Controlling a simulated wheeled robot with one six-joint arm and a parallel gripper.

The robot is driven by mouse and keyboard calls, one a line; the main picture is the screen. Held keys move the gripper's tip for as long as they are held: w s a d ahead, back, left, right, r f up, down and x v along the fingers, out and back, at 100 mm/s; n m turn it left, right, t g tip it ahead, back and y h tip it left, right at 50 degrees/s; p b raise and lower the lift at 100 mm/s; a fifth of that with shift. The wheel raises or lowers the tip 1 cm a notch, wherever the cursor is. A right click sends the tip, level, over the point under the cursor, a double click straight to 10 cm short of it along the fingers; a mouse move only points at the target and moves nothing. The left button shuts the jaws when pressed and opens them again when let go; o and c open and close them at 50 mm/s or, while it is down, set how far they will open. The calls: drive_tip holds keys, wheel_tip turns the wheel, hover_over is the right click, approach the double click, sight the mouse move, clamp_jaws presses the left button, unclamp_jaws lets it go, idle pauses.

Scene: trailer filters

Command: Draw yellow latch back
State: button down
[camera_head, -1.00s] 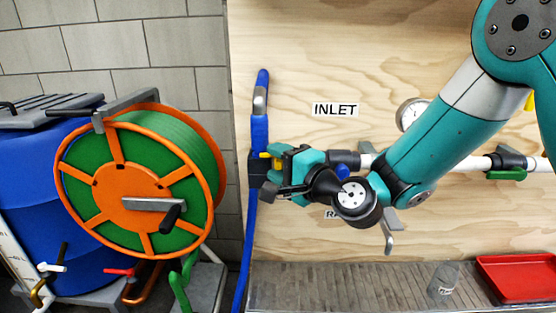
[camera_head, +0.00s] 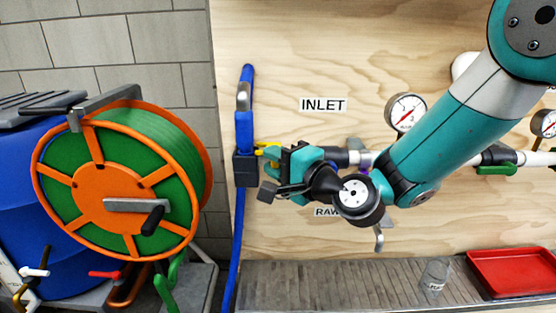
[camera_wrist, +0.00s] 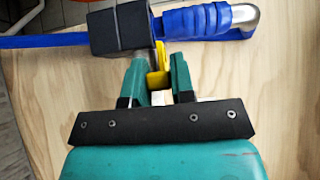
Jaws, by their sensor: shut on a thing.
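The yellow latch (camera_head: 268,149) sits at the right side of the black block (camera_head: 245,168) on the blue hose fitting, left of the INLET label. In the wrist view the yellow latch (camera_wrist: 157,76) stands between the two teal fingers, beside the black block (camera_wrist: 119,30). My gripper (camera_head: 276,158) reaches it from the right and is shut on the latch; in the wrist view my gripper (camera_wrist: 160,80) has one finger on each side of it. The right part of the latch is partly hidden by the fingers in the head view.
A blue hose (camera_head: 235,235) runs down from the block. An orange and green hose reel (camera_head: 120,180) stands close on the left. A gauge (camera_head: 405,112) and pipe are on the plywood board behind my arm. A clear cup (camera_head: 436,275) and red tray (camera_head: 510,270) sit below right.

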drive_tip(key=c, duration=1)
unclamp_jaws()
drive_tip(key=shift+d, duration=0.35)
drive_tip(key=shift+o, duration=0.2)
drive_tip(key=shift+a, duration=0.15)
drive_tip(key=b+v, duration=1.5)
drive_tip(key=v, duration=0.2)
drive_tip(key=shift+s, duration=0.25)
